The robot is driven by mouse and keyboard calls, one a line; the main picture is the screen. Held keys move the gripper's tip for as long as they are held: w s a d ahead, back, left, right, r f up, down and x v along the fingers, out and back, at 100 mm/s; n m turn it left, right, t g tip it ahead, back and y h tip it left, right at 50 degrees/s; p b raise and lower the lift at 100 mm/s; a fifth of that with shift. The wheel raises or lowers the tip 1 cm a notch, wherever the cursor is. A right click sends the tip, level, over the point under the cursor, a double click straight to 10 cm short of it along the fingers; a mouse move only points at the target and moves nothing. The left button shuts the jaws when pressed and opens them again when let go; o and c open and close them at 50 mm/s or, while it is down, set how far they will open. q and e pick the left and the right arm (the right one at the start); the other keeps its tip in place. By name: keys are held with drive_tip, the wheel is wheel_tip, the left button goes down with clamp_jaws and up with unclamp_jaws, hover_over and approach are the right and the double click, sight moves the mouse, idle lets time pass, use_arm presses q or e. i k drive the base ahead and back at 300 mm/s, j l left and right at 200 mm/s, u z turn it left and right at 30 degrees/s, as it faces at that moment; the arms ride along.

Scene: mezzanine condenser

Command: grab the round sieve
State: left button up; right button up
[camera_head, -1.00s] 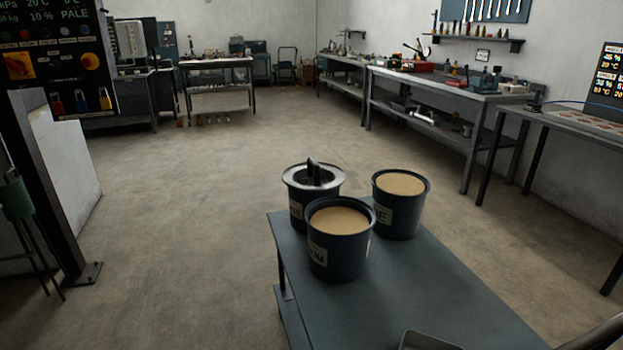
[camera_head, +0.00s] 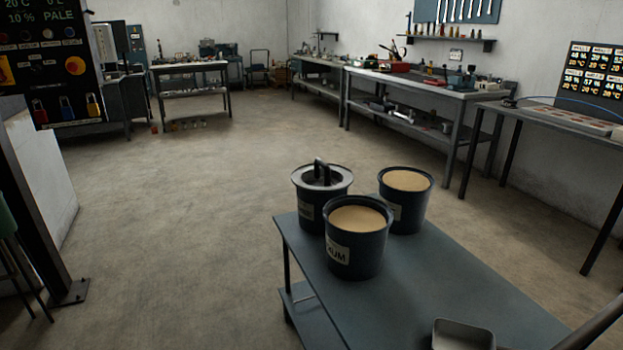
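I cannot make out a round sieve for certain in the head view. Three dark buckets stand on a grey-blue cart (camera_head: 430,280). The front bucket (camera_head: 356,250) and the right bucket (camera_head: 405,205) hold a tan material nearly to the rim. The back-left bucket (camera_head: 308,216) has a grey round top with a dark upright handle (camera_head: 321,172); I cannot tell whether this is a lid or a sieve. Neither of my grippers is in view.
A shallow grey tray (camera_head: 462,335) lies at the cart's near edge, cut off by the frame. A long workbench (camera_head: 425,86) runs along the right wall. A control panel (camera_head: 50,60) stands at left. The floor (camera_head: 180,220) left of the cart is clear.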

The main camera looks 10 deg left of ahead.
sight(318, 177)
drive_tip(key=j+z, duration=0.15)
drive_tip(key=j, duration=0.75)
drive_tip(key=i+j, duration=0.1)
drive_tip(key=j, duration=0.2)
drive_tip(key=i+j+z, duration=0.1)
drive_tip(key=j, duration=0.2)
drive_tip(key=i+j, duration=0.1)
drive_tip(key=j, duration=0.2)
drive_tip(key=i+j+z, duration=0.1)
drive_tip(key=i+j, duration=0.15)
drive_tip(key=j, duration=0.15)
drive_tip(key=i+j, duration=0.25)
drive_tip(key=j, duration=0.2)
drive_tip(key=i+j+z, duration=0.2)
drive_tip(key=i+j, duration=0.45)
drive_tip(key=j, duration=0.15)
